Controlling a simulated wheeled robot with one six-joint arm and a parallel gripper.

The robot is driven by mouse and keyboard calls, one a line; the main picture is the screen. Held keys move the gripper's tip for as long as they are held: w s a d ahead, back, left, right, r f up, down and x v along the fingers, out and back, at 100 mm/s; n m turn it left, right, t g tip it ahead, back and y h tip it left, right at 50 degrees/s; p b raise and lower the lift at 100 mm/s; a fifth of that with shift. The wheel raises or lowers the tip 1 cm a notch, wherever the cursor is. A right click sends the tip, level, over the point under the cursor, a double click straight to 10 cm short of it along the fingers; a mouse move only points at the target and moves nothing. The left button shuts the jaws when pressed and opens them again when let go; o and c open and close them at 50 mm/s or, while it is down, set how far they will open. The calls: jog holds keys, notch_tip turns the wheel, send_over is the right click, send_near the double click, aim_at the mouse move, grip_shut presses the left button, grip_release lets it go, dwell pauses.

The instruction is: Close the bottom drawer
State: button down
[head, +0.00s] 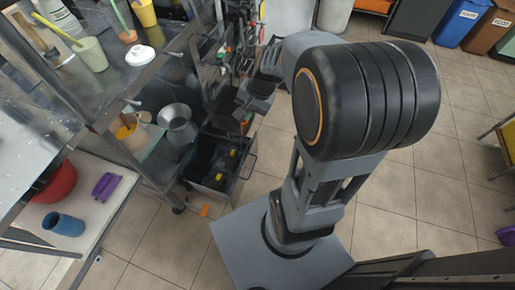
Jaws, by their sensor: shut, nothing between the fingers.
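The bottom drawer (213,187) is a dark, open-topped box low near the floor. It is pulled out of the metal unit at left centre, with a front bar at its right side and a few yellow items (232,153) inside. My gripper (243,112) is shut and empty. In the picture it is just above the drawer's far right corner; I cannot tell whether it touches. My arm's large dark joint covers the area to the right of the gripper.
A steel worktable (110,75) with cups and a white lid stands at upper left. A metal jug (177,122) stands left of the drawer. A small orange object (204,211) lies on the floor. Blue (462,22) and brown bins stand at upper right.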

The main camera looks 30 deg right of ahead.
jog(key=w+d+f+m+t+y+b, duration=0.1)
jog(key=w+d+f+m+b, duration=0.3)
jog(key=f, duration=0.6)
jog(key=w+d+f+m+t+y+b, duration=0.15)
jog(key=d+f+m+b, duration=0.3)
jog(key=f, duration=0.55)
jog(key=m+t+b, duration=0.3)
jog(key=m+b, duration=0.2)
jog(key=m, duration=0.5)
send_near(253, 143)
jog(key=s+d, duration=0.4)
jog(key=d, duration=0.1)
jog(key=shift+y, duration=0.25)
jog(key=shift+w+a+f+b, duration=0.75)
jog(key=shift+w+a+f, duration=0.15)
jog(key=shift+w+a, duration=0.45)
jog(key=shift+w+a+f+b, duration=0.7)
jog(key=shift+w+a+f, duration=0.35)
jog(key=shift+w, duration=0.35)
jog(key=shift+w+a+f+b, duration=0.8)
jog(key=shift+w+a, duration=0.5)
jog(key=shift+w, duration=0.1)
